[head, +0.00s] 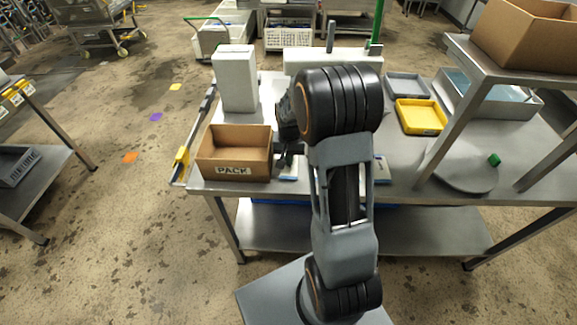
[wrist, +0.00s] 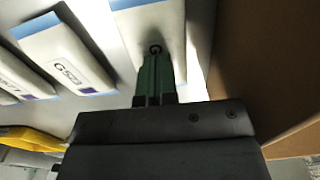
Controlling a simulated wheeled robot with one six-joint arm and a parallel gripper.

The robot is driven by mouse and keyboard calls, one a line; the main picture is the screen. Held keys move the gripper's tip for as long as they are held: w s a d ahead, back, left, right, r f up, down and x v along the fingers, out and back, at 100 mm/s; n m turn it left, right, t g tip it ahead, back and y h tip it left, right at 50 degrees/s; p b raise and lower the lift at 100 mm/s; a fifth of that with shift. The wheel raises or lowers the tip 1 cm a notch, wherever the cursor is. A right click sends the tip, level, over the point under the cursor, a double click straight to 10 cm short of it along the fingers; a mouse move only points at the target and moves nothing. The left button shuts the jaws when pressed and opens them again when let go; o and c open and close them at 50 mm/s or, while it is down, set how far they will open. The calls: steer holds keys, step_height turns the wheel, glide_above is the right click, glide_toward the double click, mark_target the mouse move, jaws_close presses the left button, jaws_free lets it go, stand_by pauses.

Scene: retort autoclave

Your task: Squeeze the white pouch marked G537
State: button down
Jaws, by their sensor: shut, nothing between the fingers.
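In the wrist view a white pouch (wrist: 66,58) with blue ends has a label starting "G5"; the rest is too small to read surely. Another white pouch (wrist: 18,78) lies left of it, its label cut off. A third white pouch (wrist: 150,28) with a blue edge lies at the top, its label not visible. My gripper (wrist: 156,52) is shut and empty, its fingertips in front of this third pouch; I cannot tell if they touch. In the head view my gripper (head: 287,157) is at the right of the PACK box, partly hidden by my arm.
The cardboard PACK box (head: 234,166) stands close left of my gripper; its brown wall (wrist: 285,70) fills the wrist view's right side. A yellow tray (head: 421,117) and a grey tray (head: 408,87) lie farther right. A raised shelf (head: 510,68) stands over the table's right.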

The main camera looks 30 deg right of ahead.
steer(key=shift+s+f, duration=0.2)
steer(key=shift+f, duration=0.05)
steer(key=shift+w+r+p, duration=0.15)
steer(key=shift+r+p, duration=0.6)
steer(key=shift+r, duration=0.15)
step_height(320, 180, up, 6)
steer(key=p, duration=0.4)
steer(key=shift+w+r, duration=0.1)
steer(key=shift+r, duration=0.1)
